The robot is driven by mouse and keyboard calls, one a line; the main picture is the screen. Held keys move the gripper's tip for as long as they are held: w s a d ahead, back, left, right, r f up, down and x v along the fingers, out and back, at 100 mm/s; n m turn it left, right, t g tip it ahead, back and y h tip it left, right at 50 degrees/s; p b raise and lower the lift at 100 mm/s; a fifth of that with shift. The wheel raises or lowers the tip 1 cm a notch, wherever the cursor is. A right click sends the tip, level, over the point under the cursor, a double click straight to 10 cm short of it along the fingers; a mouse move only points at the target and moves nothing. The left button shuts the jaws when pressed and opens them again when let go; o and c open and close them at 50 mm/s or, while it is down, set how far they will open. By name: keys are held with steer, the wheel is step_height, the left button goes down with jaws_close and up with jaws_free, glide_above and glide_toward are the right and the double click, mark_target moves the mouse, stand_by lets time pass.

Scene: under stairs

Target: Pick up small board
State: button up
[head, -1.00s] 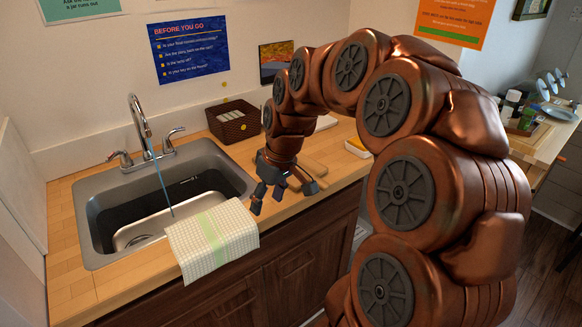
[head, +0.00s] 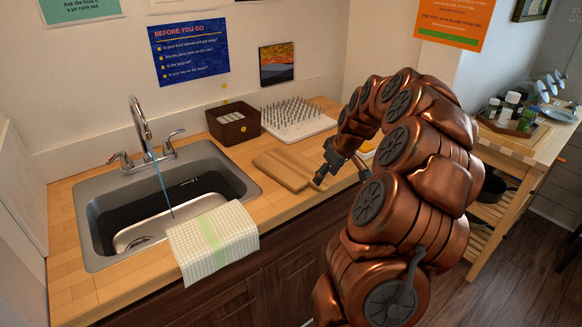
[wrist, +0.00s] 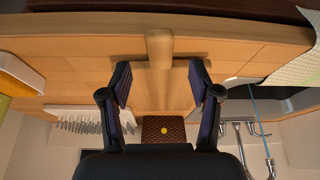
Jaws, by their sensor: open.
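The small board (head: 278,172) is a light wooden board lying flat on the counter, right of the sink. A lengthwise line runs across it in the head view. In the wrist view, the board (wrist: 165,92) lies centred between the fingers, with its rounded handle (wrist: 160,48) pointing to the counter's front edge. My gripper (head: 342,176) is at the board's right end in the head view, fingers apart and empty. In the wrist view, my gripper (wrist: 159,72) has one finger on each side of the board. Whether the fingers touch it cannot be told.
A sink (head: 100,258) with a draped towel (head: 212,243) is on the left. A brown basket (head: 233,122) and a white spiked rack (head: 298,122) stand behind the board. A wooden cart (head: 512,150) with jars is at right. Bare counter lies before the basket.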

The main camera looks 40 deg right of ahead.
steer(key=shift+p+x, duration=1.15)
steer(key=shift+x, duration=1.3)
steer(key=shift+w, duration=0.1)
steer(key=shift+c, duration=0.2)
jaws_close()
